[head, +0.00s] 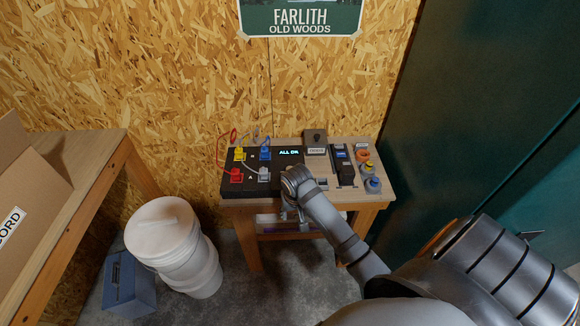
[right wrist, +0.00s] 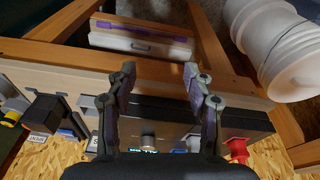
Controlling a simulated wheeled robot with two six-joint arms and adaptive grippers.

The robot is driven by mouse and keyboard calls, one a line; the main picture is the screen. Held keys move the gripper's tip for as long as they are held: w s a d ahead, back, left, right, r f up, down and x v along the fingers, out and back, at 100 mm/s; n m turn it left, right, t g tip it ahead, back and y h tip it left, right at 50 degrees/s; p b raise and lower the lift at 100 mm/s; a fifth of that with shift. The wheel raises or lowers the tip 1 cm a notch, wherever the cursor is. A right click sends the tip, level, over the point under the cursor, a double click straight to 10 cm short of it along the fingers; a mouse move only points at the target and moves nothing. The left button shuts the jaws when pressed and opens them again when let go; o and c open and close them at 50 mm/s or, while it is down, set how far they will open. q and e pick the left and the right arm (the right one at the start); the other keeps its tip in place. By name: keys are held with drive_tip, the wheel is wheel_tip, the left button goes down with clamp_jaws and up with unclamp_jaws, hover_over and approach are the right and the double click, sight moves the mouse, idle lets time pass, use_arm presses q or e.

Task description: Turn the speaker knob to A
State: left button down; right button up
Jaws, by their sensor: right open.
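The black panel (head: 247,182) lies on the small bench, with yellow (head: 239,154), blue (head: 265,153), red (head: 237,175) and grey (head: 264,174) plugs and a lit display (head: 289,153) whose text looks like "ALL O" plus an unclear letter. My right gripper (head: 289,203) is at the panel's front right and hides part of it. In the right wrist view its fingers (right wrist: 159,72) are open with nothing between the tips. A small grey round knob (right wrist: 148,142) shows between the fingers, near their bases in the picture, beside the display. Its pointer direction and any letter marks are unreadable. My left gripper is out of view.
Right of the panel are a dark box with a knob (head: 315,136), a black switch block (head: 346,172) and several coloured buttons (head: 370,168). A white bucket (head: 203,267) and blue-grey box (head: 130,282) stand on the floor. Wires loop above the plugs.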

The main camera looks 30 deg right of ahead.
drive_tip(key=w+d+r+m, duration=0.1)
drive_tip(key=w, duration=0.2)
drive_tip(key=w+d+r+m, duration=0.2)
drive_tip(key=w, duration=0.1)
drive_tip(key=w+d+r+m+g, duration=0.1)
drive_tip(key=w+r, duration=0.1)
drive_tip(key=w, duration=0.1)
drive_tip(key=shift+w+d+r, duration=0.1)
drive_tip(key=shift+d, duration=0.1)
drive_tip(key=w+d+r+m+g+y, duration=0.1)
drive_tip(key=w+d+r+m, duration=0.4)
drive_tip(key=r, duration=0.3)
drive_tip(key=f, duration=0.3)
drive_tip(key=f+p, duration=0.1)
drive_tip(key=f, duration=0.3)
drive_tip(key=w+a+f, duration=0.1)
drive_tip(key=f, duration=0.2)
drive_tip(key=shift+f+p, duration=0.35)
drive_tip(key=shift+p, duration=0.05)
clamp_jaws()
